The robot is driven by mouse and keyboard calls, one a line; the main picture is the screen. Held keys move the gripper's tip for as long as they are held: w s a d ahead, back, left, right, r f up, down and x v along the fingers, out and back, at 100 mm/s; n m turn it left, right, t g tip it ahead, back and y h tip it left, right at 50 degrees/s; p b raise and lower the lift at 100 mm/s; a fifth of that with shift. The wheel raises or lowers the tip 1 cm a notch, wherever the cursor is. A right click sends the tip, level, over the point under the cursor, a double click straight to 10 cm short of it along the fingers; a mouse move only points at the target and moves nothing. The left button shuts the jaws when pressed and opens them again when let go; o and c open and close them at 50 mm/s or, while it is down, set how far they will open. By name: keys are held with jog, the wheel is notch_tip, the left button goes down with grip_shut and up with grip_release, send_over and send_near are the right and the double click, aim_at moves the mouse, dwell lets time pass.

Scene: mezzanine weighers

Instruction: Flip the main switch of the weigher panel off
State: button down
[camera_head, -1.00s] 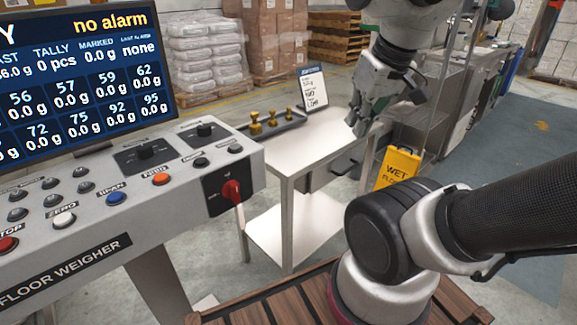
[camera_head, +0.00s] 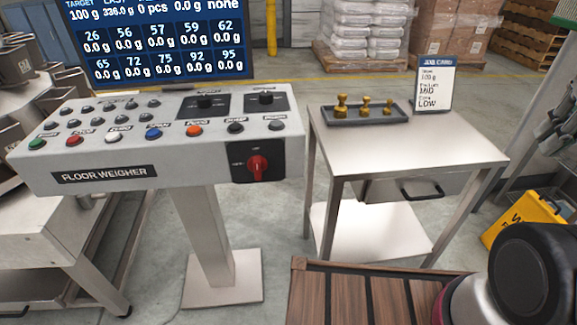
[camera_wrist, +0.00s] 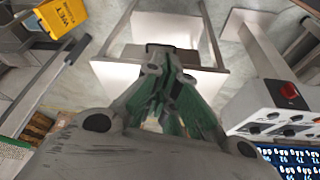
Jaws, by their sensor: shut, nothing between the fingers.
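The weigher panel (camera_head: 100,178) is a grey console marked FLOOR WEIGHER on a single post, left of centre in the head view. Its main switch is a red rotary handle (camera_head: 258,168) on a black plate at the right end of the front face; the handle stands roughly upright. The red handle also shows in the wrist view (camera_wrist: 289,91) at the right. My gripper (camera_wrist: 160,62) is shut and empty in the wrist view, over the steel table and apart from the panel.
A steel table (camera_head: 400,150) stands right of the panel, with a tray of brass weights (camera_head: 362,112) and a job card (camera_head: 433,88). A yellow wet-floor sign (camera_head: 522,218) stands at right. A screen (camera_head: 155,40) is behind the panel. Floor shows between panel and table.

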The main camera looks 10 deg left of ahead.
aim_at(257, 167)
jog(key=w+a+f+m+g+y, duration=0.2)
jog(key=w+a+f+m+y, duration=0.2)
jog(key=a+m, duration=0.7)
jog(key=w+a+f+m+g+y, duration=0.3)
jog(key=w+a+f+m+y, duration=0.2)
jog(key=a+f+m+y, duration=0.2)
jog(key=w+a+f+m+g+y, duration=0.3)
jog(key=a+f+m+y, duration=0.3)
jog(key=a+m, duration=0.8)
notch_tip(257, 167, down, 3)
jog(key=shift+w+a+m+y, duration=0.3)
jog(key=shift+w+m, duration=0.4)
jog(key=shift+w, duration=0.15)
jog(key=x, duration=1.4)
jog(key=shift+s, duration=0.15)
jog(key=shift+a+r+h, duration=0.1)
jog(key=shift+r+h, duration=0.25)
jog(key=shift+h, duration=0.35)
